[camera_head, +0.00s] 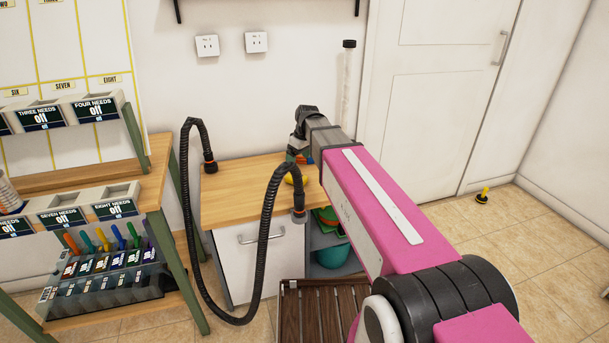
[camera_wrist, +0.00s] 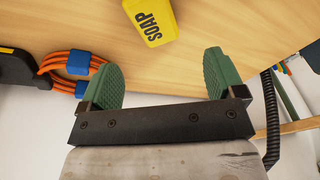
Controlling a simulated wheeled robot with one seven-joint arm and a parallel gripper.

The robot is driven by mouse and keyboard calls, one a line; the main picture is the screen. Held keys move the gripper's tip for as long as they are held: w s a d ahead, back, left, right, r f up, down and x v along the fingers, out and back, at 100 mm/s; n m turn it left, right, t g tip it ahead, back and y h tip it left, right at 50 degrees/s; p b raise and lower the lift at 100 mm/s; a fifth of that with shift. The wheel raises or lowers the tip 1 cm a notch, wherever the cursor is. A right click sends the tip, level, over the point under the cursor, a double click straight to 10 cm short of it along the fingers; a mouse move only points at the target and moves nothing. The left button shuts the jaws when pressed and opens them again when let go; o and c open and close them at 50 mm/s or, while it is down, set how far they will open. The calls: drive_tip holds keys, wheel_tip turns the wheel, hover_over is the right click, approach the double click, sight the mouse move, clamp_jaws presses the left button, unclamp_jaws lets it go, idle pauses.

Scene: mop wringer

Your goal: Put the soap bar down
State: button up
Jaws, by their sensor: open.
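A yellow soap bar (camera_wrist: 151,22) with black "SOAP" lettering lies on the light wooden counter top (camera_wrist: 210,28) in the wrist view. My gripper (camera_wrist: 162,78) is open, its two green pads wide apart with nothing between them. The soap lies beyond the fingertips, roughly centred on the gap and apart from both pads. In the head view my arm reaches over the wooden counter top (camera_head: 236,190).
Orange cables with blue connectors (camera_wrist: 78,64) lie left of the gripper in the wrist view. Black hoses (camera_head: 268,225) hang before the counter. A shelf rack with labelled bins (camera_head: 117,207) stands left, and a brown slatted rack (camera_head: 318,309) below. The counter's left part is clear.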

drive_tip(key=n, duration=0.2)
hover_over(296, 176)
drive_tip(key=shift+h, duration=0.4)
drive_tip(key=f, duration=0.4)
drive_tip(key=shift+w+d+f, duration=0.15)
drive_tip(key=shift+d+f, duration=0.1)
drive_tip(key=shift+d, duration=0.05)
drive_tip(key=shift+a+f, duration=0.15)
drive_tip(key=shift+f, duration=1.2)
drive_tip(key=shift+a+f, duration=0.1)
drive_tip(key=shift+f, duration=1.25)
drive_tip(key=shift+f, duration=0.1)
drive_tip(key=c, duration=1.1)
